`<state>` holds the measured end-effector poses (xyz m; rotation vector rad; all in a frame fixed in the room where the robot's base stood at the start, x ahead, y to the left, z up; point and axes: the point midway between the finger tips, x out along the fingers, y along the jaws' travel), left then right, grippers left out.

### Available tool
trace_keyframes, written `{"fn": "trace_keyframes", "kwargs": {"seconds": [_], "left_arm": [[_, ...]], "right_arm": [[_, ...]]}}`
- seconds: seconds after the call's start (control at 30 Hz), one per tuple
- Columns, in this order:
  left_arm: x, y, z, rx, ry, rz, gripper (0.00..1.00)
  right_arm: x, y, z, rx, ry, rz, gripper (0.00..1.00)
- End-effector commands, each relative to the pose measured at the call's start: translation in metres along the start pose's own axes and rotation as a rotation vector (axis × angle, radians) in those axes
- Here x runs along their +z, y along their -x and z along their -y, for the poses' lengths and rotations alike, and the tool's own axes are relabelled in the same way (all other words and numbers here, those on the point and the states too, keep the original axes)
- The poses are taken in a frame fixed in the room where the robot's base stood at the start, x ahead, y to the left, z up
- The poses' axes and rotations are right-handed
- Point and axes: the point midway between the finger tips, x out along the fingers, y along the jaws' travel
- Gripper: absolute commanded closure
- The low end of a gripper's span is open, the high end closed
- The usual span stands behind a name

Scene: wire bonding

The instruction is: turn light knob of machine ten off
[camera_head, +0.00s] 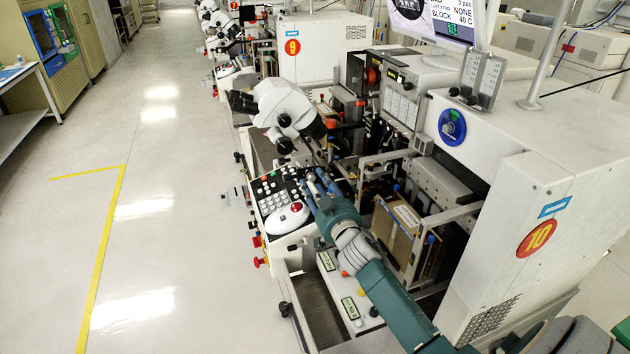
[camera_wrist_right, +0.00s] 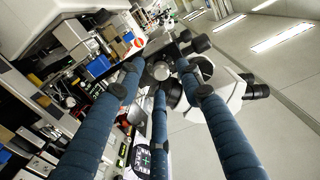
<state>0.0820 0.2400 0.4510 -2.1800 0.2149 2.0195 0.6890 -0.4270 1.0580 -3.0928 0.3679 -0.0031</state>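Machine ten (camera_head: 590,205) is the white machine at the right in the head view, marked by a red round "10" sticker (camera_head: 537,237). Its white microscope (camera_head: 285,105) leans over the front. My right gripper (camera_head: 316,182) reaches in from the lower right, with its blue fingers beside the keypad panel. In the right wrist view, its three fingers (camera_wrist_right: 160,82) are spread. A round grey knob-like part (camera_wrist_right: 162,69) shows between and beyond the fingertips. I cannot tell whether it is the light knob or whether a finger touches it. My left gripper is out of view.
The keypad panel (camera_head: 268,188) and a white control with a red button (camera_head: 288,218) lie close to the right gripper. Metal brackets and a brown box (camera_head: 396,235) crowd its other side. The aisle floor (camera_head: 170,230) at the left is clear.

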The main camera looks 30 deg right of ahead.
Motion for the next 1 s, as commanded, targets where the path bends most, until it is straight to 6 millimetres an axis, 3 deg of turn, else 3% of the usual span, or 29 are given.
{"fn": "trace_keyframes", "kwargs": {"seconds": [0.03, 0.17, 0.4, 0.57, 0.6, 1.0], "left_arm": [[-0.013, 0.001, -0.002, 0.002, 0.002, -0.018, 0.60], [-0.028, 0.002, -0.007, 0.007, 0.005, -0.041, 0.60], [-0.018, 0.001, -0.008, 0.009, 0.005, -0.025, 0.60], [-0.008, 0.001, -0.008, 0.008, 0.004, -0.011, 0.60], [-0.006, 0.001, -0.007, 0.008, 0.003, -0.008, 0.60], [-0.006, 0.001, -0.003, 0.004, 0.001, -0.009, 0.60]], "right_arm": [[-0.001, -0.004, 0.000, 0.000, 0.000, 0.000, 0.64], [0.000, -0.009, 0.001, -0.001, 0.001, -0.001, 0.64], [0.000, -0.009, 0.001, -0.001, 0.001, 0.000, 0.66], [0.000, -0.009, 0.001, -0.001, 0.001, 0.000, 0.97], [0.000, -0.009, 0.001, -0.001, 0.001, 0.000, 1.00], [-0.001, -0.009, 0.001, -0.002, 0.044, -0.002, 1.00]]}}
